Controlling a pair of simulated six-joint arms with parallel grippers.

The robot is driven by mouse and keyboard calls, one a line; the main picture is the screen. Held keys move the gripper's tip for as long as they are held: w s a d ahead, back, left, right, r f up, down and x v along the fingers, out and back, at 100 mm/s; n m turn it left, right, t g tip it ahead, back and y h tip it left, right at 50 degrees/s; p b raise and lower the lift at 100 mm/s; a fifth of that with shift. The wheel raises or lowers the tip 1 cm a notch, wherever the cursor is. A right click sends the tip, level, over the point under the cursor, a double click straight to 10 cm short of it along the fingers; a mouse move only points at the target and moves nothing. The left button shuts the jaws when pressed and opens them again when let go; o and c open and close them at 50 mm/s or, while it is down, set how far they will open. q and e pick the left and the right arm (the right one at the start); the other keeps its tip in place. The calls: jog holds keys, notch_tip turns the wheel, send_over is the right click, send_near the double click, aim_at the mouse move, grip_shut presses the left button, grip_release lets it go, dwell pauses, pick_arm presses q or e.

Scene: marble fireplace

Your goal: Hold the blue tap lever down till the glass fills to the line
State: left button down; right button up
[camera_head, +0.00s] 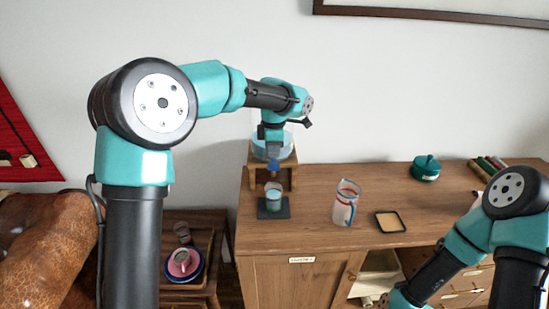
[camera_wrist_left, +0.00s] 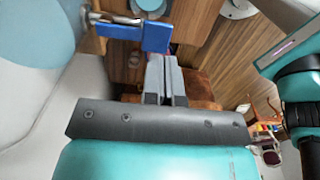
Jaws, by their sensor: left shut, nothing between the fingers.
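The blue tap lever (camera_head: 274,166) sits on the front of a clear water tank (camera_head: 262,143) on a wooden stand (camera_head: 289,177). In the left wrist view the lever (camera_wrist_left: 154,37) is a blue block just past my fingertips; whether they touch it I cannot tell. My left gripper (camera_head: 274,151) is above the lever, its fingers (camera_wrist_left: 163,60) shut together and empty. The glass (camera_head: 273,193) stands upright below the tap on a dark square mat (camera_head: 264,214), with teal-looking contents. Its fill line is too small to make out.
A jug (camera_head: 346,202) with red and blue markings and a dark-rimmed square coaster (camera_head: 390,221) stand right of the glass. A teal lidded pot (camera_head: 426,167) is farther right. The cabinet's middle back is clear.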

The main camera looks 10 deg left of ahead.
aim_at(274, 166)
pick_arm(q)
notch_tip(274, 166, up, 11)
jog(key=shift+f, duration=0.15)
dwell(1.5)
